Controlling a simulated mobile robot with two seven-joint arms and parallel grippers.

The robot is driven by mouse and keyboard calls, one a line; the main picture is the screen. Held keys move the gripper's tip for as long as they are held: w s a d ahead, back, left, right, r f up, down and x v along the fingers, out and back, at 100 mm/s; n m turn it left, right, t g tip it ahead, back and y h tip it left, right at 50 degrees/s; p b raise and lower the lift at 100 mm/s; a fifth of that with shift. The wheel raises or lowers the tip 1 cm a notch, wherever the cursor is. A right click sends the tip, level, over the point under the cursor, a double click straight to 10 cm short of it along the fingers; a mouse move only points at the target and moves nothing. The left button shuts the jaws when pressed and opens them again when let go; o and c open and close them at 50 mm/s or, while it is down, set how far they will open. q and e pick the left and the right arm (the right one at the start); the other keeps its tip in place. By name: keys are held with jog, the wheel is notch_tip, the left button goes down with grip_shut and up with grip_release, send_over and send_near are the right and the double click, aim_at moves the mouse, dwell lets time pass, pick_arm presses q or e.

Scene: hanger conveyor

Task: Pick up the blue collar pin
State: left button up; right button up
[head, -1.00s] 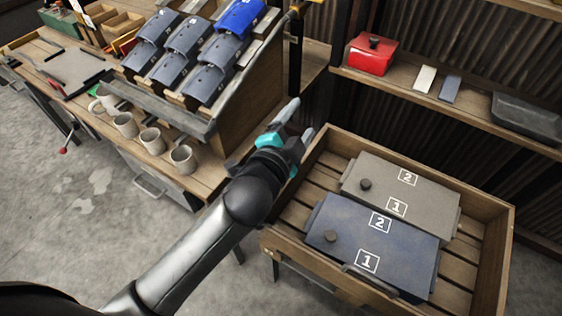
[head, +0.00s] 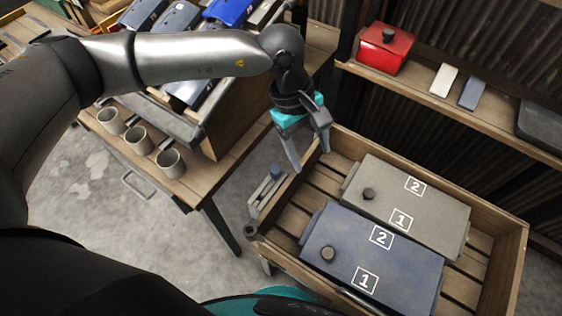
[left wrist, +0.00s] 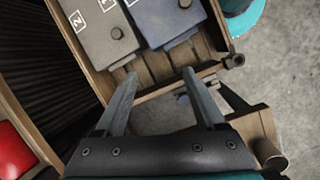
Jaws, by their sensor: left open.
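A small blue piece (head: 276,172), which looks like the blue collar pin, stands on a narrow grey holder (head: 263,194) beside the left wall of the wooden crate. A small blue spot in the left wrist view (left wrist: 183,98) looks like the same piece, close to the right finger and partly hidden. My left gripper (head: 312,160) is open and empty, pointing down over the crate's back left corner, to the right of the blue piece and apart from it. Its open fingers also show in the left wrist view (left wrist: 160,73). My right gripper is not in view.
The slatted wooden crate (head: 395,177) holds a blue box (head: 345,236) and a grey box (head: 440,205), both with dark knobs. A dark ring-like part (head: 250,232) sits at its front left corner. Mugs (head: 171,162) line the workbench. A red box (head: 385,48) stands on the shelf.

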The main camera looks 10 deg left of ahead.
pick_arm(q)
jog(key=w+a+m+t+y, duration=0.1)
jog(key=w+a+y, duration=0.25)
jog(key=a, duration=0.45)
jog(key=b, duration=0.1)
send_over(275, 169)
jog(key=f, duration=0.9)
jog(key=shift+w+d, duration=0.1)
jog(key=shift+w, duration=0.2)
jog(key=shift+s+f+b, duration=0.15)
jog(key=shift+f+b, duration=0.1)
jog(key=shift+f, duration=1.25)
jog(key=shift+s+f+b, duration=0.15)
jog(key=shift+f+b, duration=0.1)
jog(key=shift+f, duration=1.25)
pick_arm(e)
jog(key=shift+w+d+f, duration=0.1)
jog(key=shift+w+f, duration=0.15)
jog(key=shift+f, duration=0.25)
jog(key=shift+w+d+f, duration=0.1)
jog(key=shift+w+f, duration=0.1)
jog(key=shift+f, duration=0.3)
pick_arm(q)
grip_shut()
